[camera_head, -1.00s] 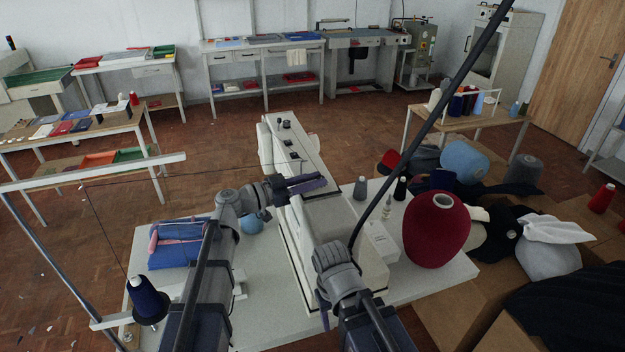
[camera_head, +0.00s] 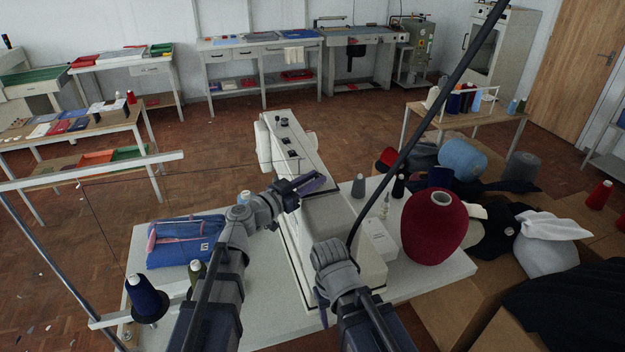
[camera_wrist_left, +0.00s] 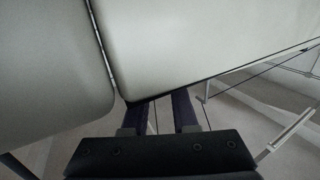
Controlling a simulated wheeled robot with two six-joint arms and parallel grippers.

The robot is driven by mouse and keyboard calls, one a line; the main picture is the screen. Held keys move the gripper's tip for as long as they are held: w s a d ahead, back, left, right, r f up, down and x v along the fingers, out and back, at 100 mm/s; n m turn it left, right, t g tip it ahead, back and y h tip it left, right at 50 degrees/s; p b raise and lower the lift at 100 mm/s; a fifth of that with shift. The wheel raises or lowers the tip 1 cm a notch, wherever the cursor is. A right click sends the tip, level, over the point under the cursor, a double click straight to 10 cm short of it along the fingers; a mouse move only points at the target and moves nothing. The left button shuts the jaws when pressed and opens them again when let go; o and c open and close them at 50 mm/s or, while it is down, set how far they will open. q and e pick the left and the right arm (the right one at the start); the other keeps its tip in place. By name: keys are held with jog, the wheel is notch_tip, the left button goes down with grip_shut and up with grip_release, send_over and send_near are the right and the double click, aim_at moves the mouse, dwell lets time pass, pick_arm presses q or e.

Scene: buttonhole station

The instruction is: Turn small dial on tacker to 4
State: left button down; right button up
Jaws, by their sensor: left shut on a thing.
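The tacker is the long cream machine (camera_head: 335,216) in the middle of the white table, with dark knobs (camera_head: 284,122) on its far top. My left gripper (camera_head: 308,184) is at the tacker's upper body. In the left wrist view its two dark fingers (camera_wrist_left: 160,112) reach past the edge of the pale housing (camera_wrist_left: 190,45), with a gap between them. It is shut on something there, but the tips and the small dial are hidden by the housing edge. The dial's setting cannot be read. My right gripper (camera_head: 323,316) hangs low by the tacker's near end, mostly hidden.
A big red yarn cone (camera_head: 434,228) and small spools (camera_head: 359,186) stand right of the tacker. A dark slanting pole (camera_head: 430,110) crosses above the table. Cartons and garments crowd the right.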

pick_arm(q)
jog(key=c, duration=0.7)
grip_release()
jog(key=shift+v, duration=3.9)
